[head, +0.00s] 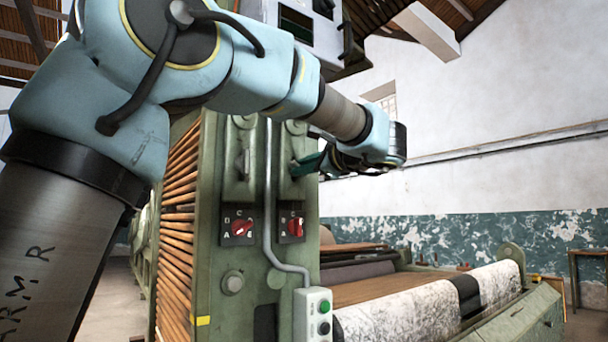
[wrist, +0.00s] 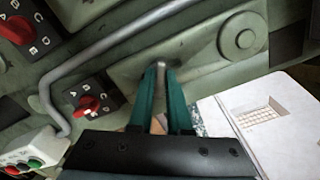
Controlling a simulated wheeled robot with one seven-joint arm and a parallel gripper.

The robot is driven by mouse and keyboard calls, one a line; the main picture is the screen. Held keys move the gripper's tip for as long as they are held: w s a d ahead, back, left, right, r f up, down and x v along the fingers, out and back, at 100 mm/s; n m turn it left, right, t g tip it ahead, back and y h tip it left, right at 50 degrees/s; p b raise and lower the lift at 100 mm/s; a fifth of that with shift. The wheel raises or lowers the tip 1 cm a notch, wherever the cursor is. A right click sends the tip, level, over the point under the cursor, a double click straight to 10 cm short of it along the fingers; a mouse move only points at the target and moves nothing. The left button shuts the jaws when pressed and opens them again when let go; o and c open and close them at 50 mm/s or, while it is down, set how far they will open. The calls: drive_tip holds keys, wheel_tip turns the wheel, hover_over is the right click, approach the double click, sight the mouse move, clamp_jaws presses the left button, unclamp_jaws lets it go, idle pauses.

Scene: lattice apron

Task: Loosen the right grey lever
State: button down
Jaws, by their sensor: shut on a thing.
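The right grey lever (wrist: 161,68) stands out from a green plate (wrist: 200,55) on the machine. My gripper (wrist: 161,82) has its two teal fingers on either side of the lever's end, shut on it. In the head view my gripper (head: 308,164) reaches the right-hand plate from the right. There the right lever is mostly hidden behind the fingers. The left grey lever (head: 243,163) is on the neighbouring plate, with nothing touching it.
Below the levers are a left red rotary switch (head: 241,228) and a right red rotary switch (head: 294,227). A grey conduit pipe (head: 267,190) runs between the two plates. A button box (head: 313,314) hangs lower down. A white-covered roller (head: 430,308) lies at the right.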

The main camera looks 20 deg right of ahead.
idle(0.4)
drive_tip(key=c, duration=0.9)
unclamp_jaws()
drive_tip(key=shift+o, duration=0.2)
drive_tip(key=s+d+b, duration=0.1)
drive_tip(key=s+d, duration=0.1)
drive_tip(key=s, duration=0.8)
drive_tip(key=shift+s+b, duration=0.3)
